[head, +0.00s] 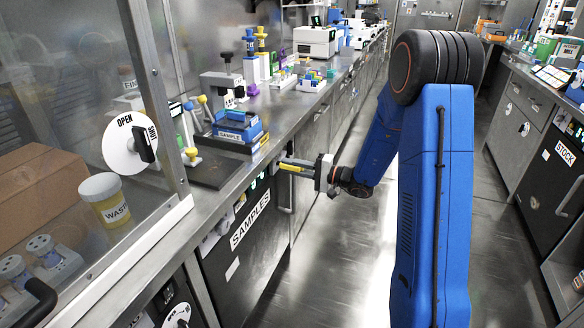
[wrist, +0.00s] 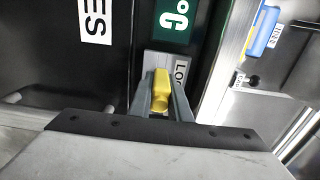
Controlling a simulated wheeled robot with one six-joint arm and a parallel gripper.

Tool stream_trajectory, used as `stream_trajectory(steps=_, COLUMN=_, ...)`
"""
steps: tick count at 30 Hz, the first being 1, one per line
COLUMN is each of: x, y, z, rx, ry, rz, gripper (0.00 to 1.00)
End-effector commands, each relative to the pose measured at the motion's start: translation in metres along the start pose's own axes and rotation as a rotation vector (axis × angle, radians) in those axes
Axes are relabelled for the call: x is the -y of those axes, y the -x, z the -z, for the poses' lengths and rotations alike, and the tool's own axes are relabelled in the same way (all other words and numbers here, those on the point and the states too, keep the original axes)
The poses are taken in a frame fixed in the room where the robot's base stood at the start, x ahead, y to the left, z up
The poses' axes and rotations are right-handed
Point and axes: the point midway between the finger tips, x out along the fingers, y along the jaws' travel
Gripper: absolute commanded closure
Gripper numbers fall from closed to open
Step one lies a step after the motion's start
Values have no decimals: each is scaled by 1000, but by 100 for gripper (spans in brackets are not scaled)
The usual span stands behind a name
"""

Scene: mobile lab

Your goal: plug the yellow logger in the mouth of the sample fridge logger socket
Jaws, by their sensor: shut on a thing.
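My gripper (head: 288,166) is shut on the yellow logger (head: 292,168) in front of the sample fridge (head: 246,250), just below the bench edge. In the wrist view the yellow logger (wrist: 160,92) sits between the two grey fingers of my gripper (wrist: 161,84). Its far end points at a light grey plate (wrist: 160,60) on the fridge front, with a partly covered "LO…" label (wrist: 181,72). The socket mouth is hidden behind the logger and fingers. I cannot tell whether the logger touches the plate.
A green display (wrist: 174,22) is beside the plate, and the "SAMPLES" sign (head: 250,220) is on the fridge front. A vertical handle (head: 286,192) stands out near my gripper. The bench (head: 215,200) overhangs, with a blue sample rack (head: 238,126) on it. The aisle floor (head: 335,240) is clear.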

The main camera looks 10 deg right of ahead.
Motion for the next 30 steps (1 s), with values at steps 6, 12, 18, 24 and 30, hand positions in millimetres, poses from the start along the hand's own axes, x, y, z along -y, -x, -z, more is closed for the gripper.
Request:
stream_trajectory(steps=6, x=0, y=-4, z=0, rx=0, ry=0, rz=0, gripper=100)
stream_trajectory(steps=12, x=0, y=-8, z=0, rx=1, ry=0, rz=0, gripper=100)
stream_trajectory(steps=18, x=0, y=-9, z=0, rx=1, ry=0, rz=0, gripper=61)
stream_trajectory(steps=24, x=0, y=-9, z=0, rx=0, ry=0, rz=-1, gripper=61)
stream_trajectory(steps=30, x=0, y=2, z=1, rx=-2, ry=0, rz=-1, gripper=61)
